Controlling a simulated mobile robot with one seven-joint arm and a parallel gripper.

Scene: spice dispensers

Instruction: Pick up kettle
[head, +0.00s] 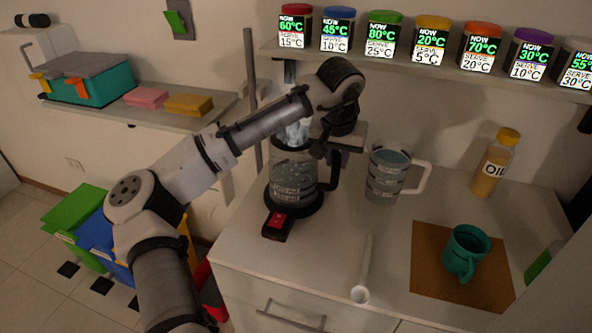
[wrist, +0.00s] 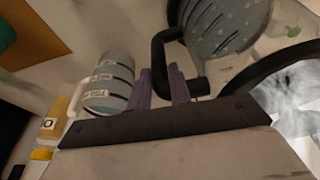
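The kettle (head: 291,174) is a clear jug with a black handle (head: 330,175). It stands upright on a black base with a red switch (head: 278,221), near the counter's left edge. Pale steam rises above it. My gripper (head: 333,150) is at the handle's upper part, to the right of the jug. In the wrist view, the purple-padded fingers (wrist: 160,85) are apart, with the black handle (wrist: 158,58) between their tips. I cannot tell whether they press on it. The jug (wrist: 222,25) shows at the top there.
A measuring jug of water (head: 388,174) stands close to the right of my gripper. An oil bottle (head: 493,165), a teal mug (head: 465,252) on a brown mat (head: 430,270) and a white tube (head: 363,270) are also on the counter. A shelf of spice jars (head: 433,40) runs above.

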